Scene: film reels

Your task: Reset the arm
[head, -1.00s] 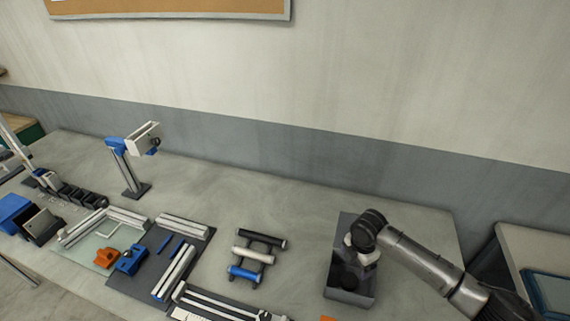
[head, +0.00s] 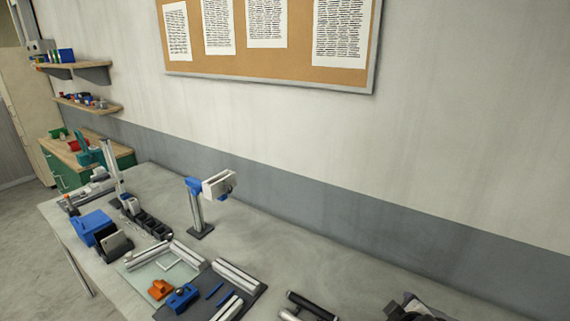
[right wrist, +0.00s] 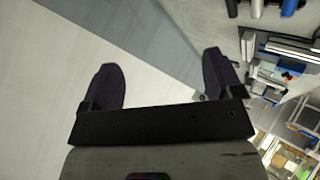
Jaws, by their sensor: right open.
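My right gripper (right wrist: 163,82) fills the middle of the right wrist view. Its two dark fingers are spread wide apart with nothing between them, the pale wall and its grey lower band lying behind. In the head view only a dark part of my right arm (head: 415,308) shows at the bottom edge, over the right part of the bench; the rest is cut off. My left arm and gripper are in neither view.
The grey bench (head: 290,262) holds a stand with a blue-and-white head (head: 200,205), a blue box (head: 92,226), an orange block (head: 160,289), a blue block (head: 182,297) and a roller rack (head: 308,305). A cork board (head: 270,70) hangs above.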

